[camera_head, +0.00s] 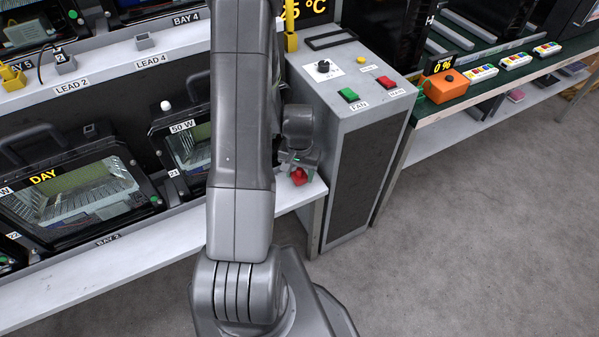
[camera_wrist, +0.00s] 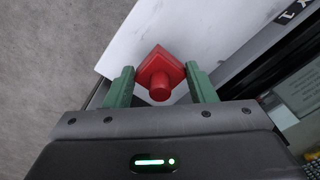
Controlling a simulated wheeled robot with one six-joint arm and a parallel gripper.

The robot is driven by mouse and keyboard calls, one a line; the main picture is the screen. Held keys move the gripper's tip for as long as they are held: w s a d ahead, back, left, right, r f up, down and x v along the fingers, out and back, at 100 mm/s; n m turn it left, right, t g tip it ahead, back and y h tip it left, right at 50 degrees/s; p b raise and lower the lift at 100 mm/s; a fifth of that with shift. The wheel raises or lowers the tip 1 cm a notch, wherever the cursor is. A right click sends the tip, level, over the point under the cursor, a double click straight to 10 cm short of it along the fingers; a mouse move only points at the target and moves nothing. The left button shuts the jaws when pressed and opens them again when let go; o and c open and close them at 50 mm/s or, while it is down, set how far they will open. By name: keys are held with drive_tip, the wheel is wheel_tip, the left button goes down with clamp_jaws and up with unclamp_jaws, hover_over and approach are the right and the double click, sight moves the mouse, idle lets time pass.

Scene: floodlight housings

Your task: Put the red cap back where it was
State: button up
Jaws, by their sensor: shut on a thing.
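The red cap (camera_wrist: 160,72) has a square plate with a round knob. In the wrist view it sits between the two green fingers of my gripper (camera_wrist: 161,88), which is shut on it. In the head view the red cap (camera_head: 299,176) shows just under my gripper (camera_head: 298,165), over the right end of the white shelf (camera_head: 304,193). I cannot tell whether the cap touches the shelf. My arm hides part of the shelf and the housings behind it.
A grey cabinet (camera_head: 345,165) with FAN and other buttons stands right of the gripper. Housings labelled 50 W (camera_head: 190,150) and DAY (camera_head: 75,195) stand on the shelf to the left. A green-topped bench (camera_head: 470,95) is at the right. Grey floor is clear in front.

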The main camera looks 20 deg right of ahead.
sight(299, 169)
drive_tip(key=shift+f+b, duration=0.6)
drive_tip(key=shift+b, duration=0.1)
drive_tip(key=o, duration=1)
drive_tip(key=shift+r+p, duration=0.5)
drive_tip(key=shift+p, duration=0.05)
wheel_tip(299, 169, up, 12)
drive_tip(key=shift+r+p, duration=0.15)
drive_tip(key=shift+p, duration=0.55)
